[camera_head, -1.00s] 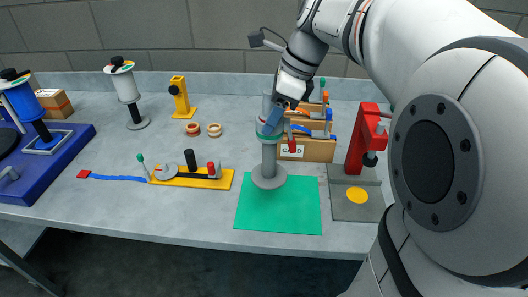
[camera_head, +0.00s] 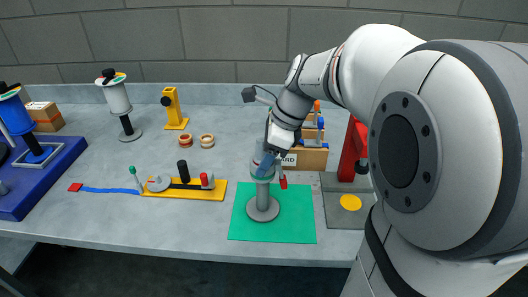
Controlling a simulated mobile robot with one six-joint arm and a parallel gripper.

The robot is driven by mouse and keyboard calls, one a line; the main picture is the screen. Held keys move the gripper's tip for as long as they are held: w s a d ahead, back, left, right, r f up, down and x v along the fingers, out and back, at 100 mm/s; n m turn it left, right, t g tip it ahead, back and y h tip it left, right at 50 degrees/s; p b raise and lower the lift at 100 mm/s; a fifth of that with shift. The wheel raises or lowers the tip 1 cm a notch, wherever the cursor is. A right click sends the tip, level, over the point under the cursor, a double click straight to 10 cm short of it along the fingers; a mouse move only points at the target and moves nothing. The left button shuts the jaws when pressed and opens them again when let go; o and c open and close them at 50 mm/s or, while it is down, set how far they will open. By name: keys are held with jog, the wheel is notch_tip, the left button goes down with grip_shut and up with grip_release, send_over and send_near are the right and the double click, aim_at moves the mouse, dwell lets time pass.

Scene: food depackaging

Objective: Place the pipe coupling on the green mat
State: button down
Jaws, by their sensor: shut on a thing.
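The pipe coupling (camera_head: 262,205) is a grey upright tube with a wide round flange at its bottom. My gripper (camera_head: 264,165) is shut on its upper part, and the fingers partly hide the top. The green mat (camera_head: 285,230) lies flat near the front edge of the table. The coupling's flange shows over the middle of the mat. I cannot tell whether it touches the mat or hangs just above it.
A yellow plate with knobs (camera_head: 185,192) lies left of the mat. A grey plate with a yellow disc (camera_head: 345,212) lies right, with a red press (camera_head: 354,150) behind. A wooden tool box (camera_head: 312,160) stands behind. The table's front edge is close.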

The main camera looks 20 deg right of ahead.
jog(key=c, duration=0.6)
grip_release()
jog(key=v, duration=1.2)
jog(key=shift+r, duration=0.1)
